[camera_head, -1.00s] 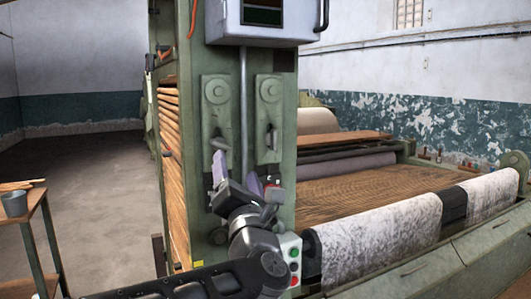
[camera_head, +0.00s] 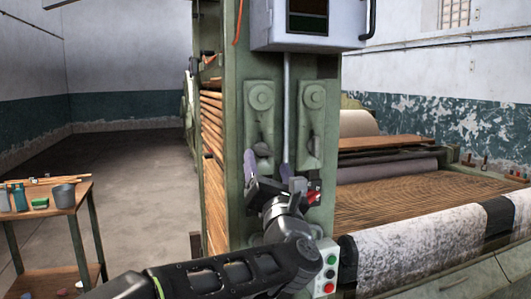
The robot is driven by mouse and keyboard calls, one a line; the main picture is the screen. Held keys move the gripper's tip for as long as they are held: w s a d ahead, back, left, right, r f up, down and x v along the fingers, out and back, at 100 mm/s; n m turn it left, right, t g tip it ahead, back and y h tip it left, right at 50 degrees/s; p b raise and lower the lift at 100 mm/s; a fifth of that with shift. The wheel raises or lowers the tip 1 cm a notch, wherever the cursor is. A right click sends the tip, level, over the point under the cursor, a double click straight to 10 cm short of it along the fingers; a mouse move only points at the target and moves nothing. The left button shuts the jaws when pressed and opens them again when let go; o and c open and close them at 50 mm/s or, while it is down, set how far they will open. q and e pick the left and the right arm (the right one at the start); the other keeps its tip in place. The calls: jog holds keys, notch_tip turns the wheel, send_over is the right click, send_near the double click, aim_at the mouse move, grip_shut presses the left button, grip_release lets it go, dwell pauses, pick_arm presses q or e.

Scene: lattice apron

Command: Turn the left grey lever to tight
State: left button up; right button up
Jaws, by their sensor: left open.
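The left grey lever (camera_head: 263,149) hangs from its green plate (camera_head: 260,99) on the green machine post, with its handle pointing down. A second grey lever (camera_head: 313,145) hangs on a like plate to its right. My left gripper (camera_head: 268,169) is open just below the left lever's handle, with one finger to the left of the handle and one to the right. I cannot tell whether it touches the lever. My right gripper is not in view.
A grey control box (camera_head: 310,25) sits above the levers, with a vertical conduit (camera_head: 287,100) between the plates. A button box (camera_head: 326,266) is low on the post. The roller bed (camera_head: 425,200) spreads right; a small table (camera_head: 60,202) stands left.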

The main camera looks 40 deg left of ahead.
aim_at(265, 153)
pick_arm(q)
jog(key=shift+p+x, duration=0.5)
jog(key=shift+x, duration=1.35)
jog(key=c, duration=1.4)
